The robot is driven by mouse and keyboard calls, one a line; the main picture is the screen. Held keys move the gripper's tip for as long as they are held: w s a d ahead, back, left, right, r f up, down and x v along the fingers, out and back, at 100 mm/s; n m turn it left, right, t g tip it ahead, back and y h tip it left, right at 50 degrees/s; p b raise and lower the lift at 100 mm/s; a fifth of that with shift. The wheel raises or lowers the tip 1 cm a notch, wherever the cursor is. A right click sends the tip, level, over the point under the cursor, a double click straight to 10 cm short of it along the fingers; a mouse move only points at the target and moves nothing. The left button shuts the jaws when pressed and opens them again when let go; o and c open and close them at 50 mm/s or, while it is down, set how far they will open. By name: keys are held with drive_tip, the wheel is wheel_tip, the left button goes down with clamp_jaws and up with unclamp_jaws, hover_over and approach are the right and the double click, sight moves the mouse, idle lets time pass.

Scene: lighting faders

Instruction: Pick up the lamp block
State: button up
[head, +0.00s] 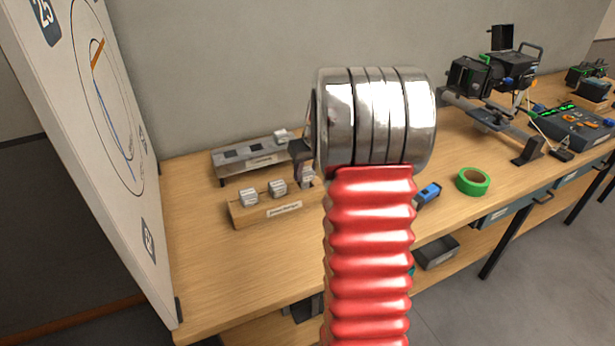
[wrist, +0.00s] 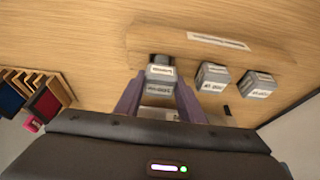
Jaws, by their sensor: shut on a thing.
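My gripper (wrist: 159,98) is shut on a small grey-white block (wrist: 160,74), the lamp block, with a purplish finger on each side of it. Its labels are too blurred to read. In the head view my arm hides much of my gripper (head: 301,163), and a bit of the block (head: 306,177) shows at the right end of the wooden rack (head: 262,214). I cannot tell whether the block is clear of the rack. Two similar blocks (head: 249,196) (head: 278,187) sit on the rack to its left.
A grey stand (head: 232,167) with dark square recesses is behind the rack, with a light block (head: 283,135) at its right. A green tape roll (head: 473,181), a blue item (head: 429,192) and lamp gear (head: 470,78) are to the right. A white panel (head: 85,130) bounds the left.

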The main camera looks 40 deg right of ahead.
sight(306, 171)
wheel_tip(306, 171, up, 8)
drive_tip(key=shift+f, duration=0.1)
drive_tip(key=shift+s, duration=0.15)
idle(0.6)
